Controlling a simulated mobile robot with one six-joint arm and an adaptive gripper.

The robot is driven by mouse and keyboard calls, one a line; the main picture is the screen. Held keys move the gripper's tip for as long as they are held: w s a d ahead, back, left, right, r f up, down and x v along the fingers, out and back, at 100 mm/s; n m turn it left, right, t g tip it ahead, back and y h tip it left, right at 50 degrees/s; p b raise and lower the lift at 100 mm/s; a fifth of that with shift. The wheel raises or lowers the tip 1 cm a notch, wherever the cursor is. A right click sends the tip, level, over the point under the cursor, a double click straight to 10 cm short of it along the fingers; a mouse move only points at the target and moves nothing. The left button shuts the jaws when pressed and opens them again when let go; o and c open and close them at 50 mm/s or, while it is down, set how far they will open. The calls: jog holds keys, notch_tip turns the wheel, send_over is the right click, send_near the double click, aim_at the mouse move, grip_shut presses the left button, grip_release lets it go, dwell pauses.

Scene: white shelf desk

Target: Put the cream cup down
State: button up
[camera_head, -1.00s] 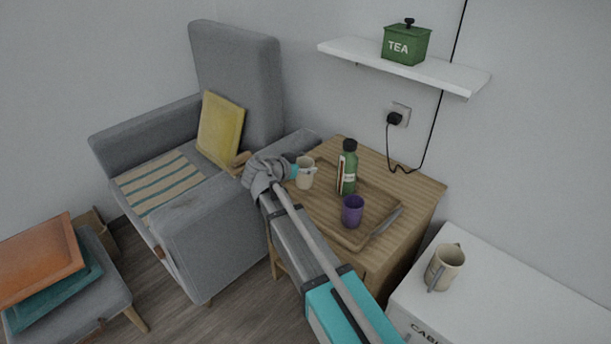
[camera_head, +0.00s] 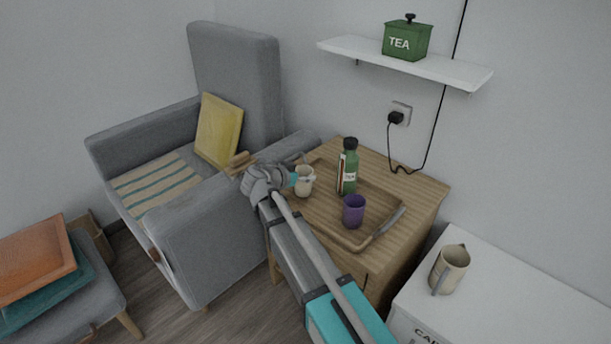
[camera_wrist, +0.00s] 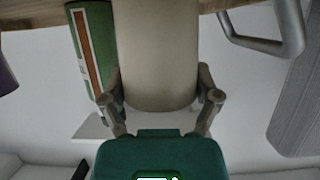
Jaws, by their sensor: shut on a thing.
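The cream cup (camera_head: 304,184) is upright at the far left part of the wooden tray (camera_head: 330,235). My gripper (camera_head: 294,181) comes at it from the left and is shut on it. In the wrist view the cup (camera_wrist: 158,45) fills the upper middle, with one finger of my gripper (camera_wrist: 158,88) on each side. The cup's base runs out of the top of that view, so I cannot tell whether it touches the tray.
A green bottle (camera_head: 348,170) stands just right of the cup on the tray. A purple cup (camera_head: 354,211) stands nearer the front. The tray lies on a wooden side table (camera_head: 425,195). A grey armchair (camera_head: 215,240) is close on the left.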

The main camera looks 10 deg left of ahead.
jog(key=shift+f, duration=0.1)
jog(key=o, duration=1.1)
jog(key=shift+s+r, duration=0.1)
jog(key=shift+r, duration=0.15)
jog(key=shift+p+v, duration=2.3)
jog(key=shift+v, duration=3.6)
jog(key=shift+f, duration=0.1)
